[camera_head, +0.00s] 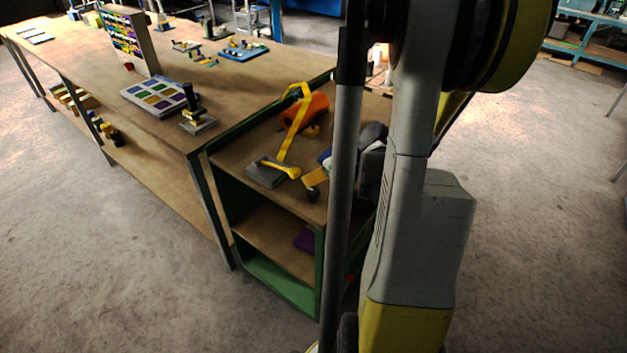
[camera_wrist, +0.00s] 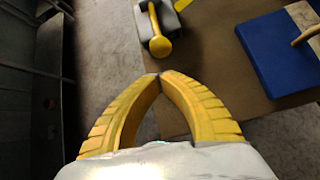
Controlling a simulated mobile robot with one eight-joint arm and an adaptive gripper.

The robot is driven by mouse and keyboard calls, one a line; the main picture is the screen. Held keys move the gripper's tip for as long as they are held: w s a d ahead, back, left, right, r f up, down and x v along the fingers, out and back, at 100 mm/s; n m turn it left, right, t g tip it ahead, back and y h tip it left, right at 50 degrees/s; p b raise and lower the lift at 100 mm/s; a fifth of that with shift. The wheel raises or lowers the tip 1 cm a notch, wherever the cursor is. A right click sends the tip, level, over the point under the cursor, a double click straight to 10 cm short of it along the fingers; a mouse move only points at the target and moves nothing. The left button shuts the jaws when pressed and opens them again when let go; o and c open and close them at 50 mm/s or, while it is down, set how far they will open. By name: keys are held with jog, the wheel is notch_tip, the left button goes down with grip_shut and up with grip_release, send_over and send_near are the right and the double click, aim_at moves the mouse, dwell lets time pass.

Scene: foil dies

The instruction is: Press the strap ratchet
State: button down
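The strap ratchet (camera_head: 265,174) has a grey block base and a yellow lever with a rounded end. It sits near the front edge of the cabinet top. A yellow strap (camera_head: 285,143) runs from it up over an orange cylinder (camera_head: 303,108). In the wrist view the yellow lever (camera_wrist: 155,32) shows at the top, just ahead of my fingertips. My gripper (camera_wrist: 158,75) has its yellow fingertips together with nothing between them, apart from the lever in the picture. In the head view my yellow fingers (camera_head: 314,178) are right of the ratchet, partly hidden by my arm.
A blue block (camera_wrist: 272,55) with a light-coloured part on top lies right of the ratchet in the wrist view. The cabinet (camera_head: 227,157) has open shelves below. A long workbench (camera_head: 100,65) with trays and fixtures stands left; open floor lies in front.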

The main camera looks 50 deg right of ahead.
jog(key=b, duration=0.2)
send_over(300, 197)
notch_tip(300, 197, down, 5)
jog(key=shift+a+r, duration=0.15)
jog(key=shift+r, duration=0.05)
jog(key=shift+r, duration=0.15)
